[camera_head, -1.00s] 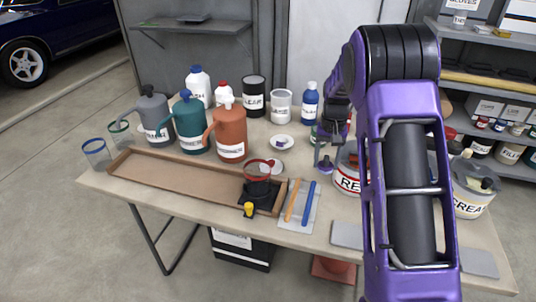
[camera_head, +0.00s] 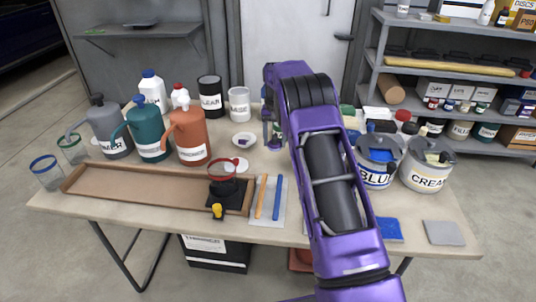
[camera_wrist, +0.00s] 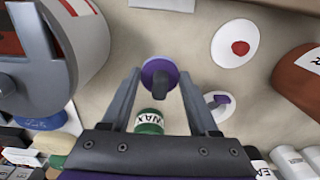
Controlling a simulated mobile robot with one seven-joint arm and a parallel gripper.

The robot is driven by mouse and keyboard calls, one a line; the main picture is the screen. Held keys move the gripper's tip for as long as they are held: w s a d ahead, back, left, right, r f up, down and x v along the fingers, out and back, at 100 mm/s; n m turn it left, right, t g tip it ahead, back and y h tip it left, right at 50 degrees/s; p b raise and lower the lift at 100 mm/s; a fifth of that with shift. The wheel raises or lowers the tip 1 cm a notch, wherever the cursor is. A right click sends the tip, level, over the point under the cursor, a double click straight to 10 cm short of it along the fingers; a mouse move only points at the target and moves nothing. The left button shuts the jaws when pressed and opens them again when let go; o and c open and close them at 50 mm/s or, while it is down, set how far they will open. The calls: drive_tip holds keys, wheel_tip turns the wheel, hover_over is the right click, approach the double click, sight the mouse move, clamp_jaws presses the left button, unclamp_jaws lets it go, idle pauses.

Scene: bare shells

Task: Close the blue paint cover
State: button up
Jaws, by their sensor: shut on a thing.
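The can labelled BLUE (camera_head: 376,179) stands on the right half of the table in the head view. Grey cover parts (camera_head: 388,152) and some blue show at its top; I cannot tell how far its cover is open. My gripper (camera_wrist: 160,76) is left of this can, mostly hidden behind my arm in the head view. In the wrist view, a purple disc with a grey stem (camera_wrist: 157,70) sits between the fingertips, and the jaws are shut on it. A large can with a grey rim and red label (camera_wrist: 75,30) is beside the gripper, apart from it.
The CREAM can (camera_head: 427,180) stands right of the blue one. Orange (camera_head: 190,140), teal and grey jugs stand at left behind a brown tray (camera_head: 130,190). A white saucer (camera_head: 244,140) lies near the gripper. Shelves (camera_head: 460,110) stand behind at right. The table's front right has flat pads.

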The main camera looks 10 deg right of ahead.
sight(274, 163)
drive_tip(key=shift+f, duration=3.15)
drive_tip(key=shift+b, duration=0.3)
drive_tip(key=shift+f, duration=0.2)
drive_tip(key=o, duration=1.2)
